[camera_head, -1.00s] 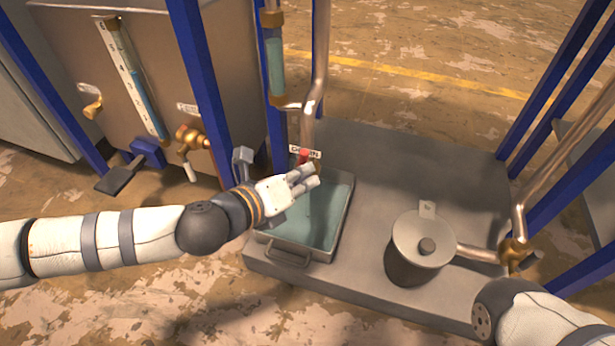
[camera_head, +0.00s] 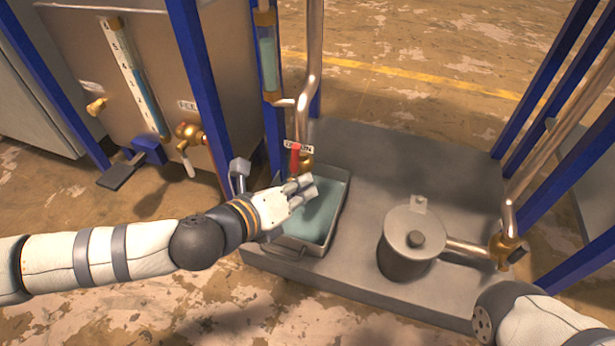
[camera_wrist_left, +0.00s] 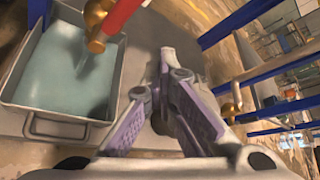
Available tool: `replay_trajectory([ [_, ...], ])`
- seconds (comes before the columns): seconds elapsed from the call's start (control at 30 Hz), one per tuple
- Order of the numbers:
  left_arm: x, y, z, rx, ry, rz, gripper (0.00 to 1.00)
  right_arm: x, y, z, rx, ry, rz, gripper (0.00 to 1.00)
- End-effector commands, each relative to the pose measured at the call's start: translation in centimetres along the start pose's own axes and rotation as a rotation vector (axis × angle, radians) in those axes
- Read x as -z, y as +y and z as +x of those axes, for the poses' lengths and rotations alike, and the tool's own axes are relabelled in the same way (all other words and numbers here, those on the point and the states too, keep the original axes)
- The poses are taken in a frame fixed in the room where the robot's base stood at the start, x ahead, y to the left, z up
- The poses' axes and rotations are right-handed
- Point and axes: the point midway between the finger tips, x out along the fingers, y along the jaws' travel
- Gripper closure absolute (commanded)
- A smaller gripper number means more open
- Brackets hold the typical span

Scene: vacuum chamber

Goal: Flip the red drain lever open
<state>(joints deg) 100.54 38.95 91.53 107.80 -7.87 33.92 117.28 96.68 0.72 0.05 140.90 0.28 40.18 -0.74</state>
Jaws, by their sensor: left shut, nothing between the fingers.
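The red drain lever (camera_head: 295,161) stands roughly upright in the head view, in front of a small white label (camera_head: 299,147). It sits on a brass valve (camera_head: 306,165) at the foot of the pipe, over the tray. In the left wrist view the red lever (camera_wrist_left: 122,13) runs up out of the top edge, beside the brass fitting (camera_wrist_left: 97,42). My left gripper (camera_head: 306,186) is shut and empty, just below the lever and apart from it. In the wrist view its fingertips (camera_wrist_left: 168,58) lie right of the lever. My right gripper is out of view.
A grey tray (camera_head: 337,205) with bluish liquid lies beneath the valve. A lidded metal pot (camera_head: 410,240) stands on the grey platform (camera_head: 400,165) to the right. Blue frame posts (camera_head: 200,85) and a metal tank (camera_head: 65,45) stand at the left.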

Motion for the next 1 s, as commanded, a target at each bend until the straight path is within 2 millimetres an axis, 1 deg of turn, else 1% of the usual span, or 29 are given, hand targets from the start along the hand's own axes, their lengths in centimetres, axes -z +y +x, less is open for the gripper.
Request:
replay_trajectory([
  [0.03, -0.1, 0.3, -1.4, -0.002, -0.001, -0.001, 1.0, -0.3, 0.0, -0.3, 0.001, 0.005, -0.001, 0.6],
  [0.1, 0.2, 0.9, -2.8, -0.001, 0.0, 0.0, 1.0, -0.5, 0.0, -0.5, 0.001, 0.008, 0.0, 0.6],
  [0.2, 0.5, 1.6, -4.6, 0.0, 0.0, 0.001, 1.0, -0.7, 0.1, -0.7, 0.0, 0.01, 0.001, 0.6],
  [0.3, 0.8, 2.2, -5.7, 0.0, 0.001, 0.0, 1.0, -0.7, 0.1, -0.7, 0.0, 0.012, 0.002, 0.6],
  [0.47, 0.9, 2.4, -6.5, 0.002, 0.001, 0.0, 1.0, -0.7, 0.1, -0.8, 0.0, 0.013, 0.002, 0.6],
  [0.87, 0.9, 2.4, -6.5, 0.003, 0.001, 0.0, 1.0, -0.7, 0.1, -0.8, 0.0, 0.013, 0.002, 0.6],
  [0.93, 0.2, 1.7, -6.9, 0.005, -0.005, 0.004, 1.0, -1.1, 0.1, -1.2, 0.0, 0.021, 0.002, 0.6],
  [0.97, -0.7, 0.9, -7.4, 0.008, -0.011, 0.01, 1.0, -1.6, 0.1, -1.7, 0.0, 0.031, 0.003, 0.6],
  [1.0, -2.5, -0.7, -8.4, 0.015, -0.025, 0.02, 1.0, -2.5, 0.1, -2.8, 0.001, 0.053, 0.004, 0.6],
])
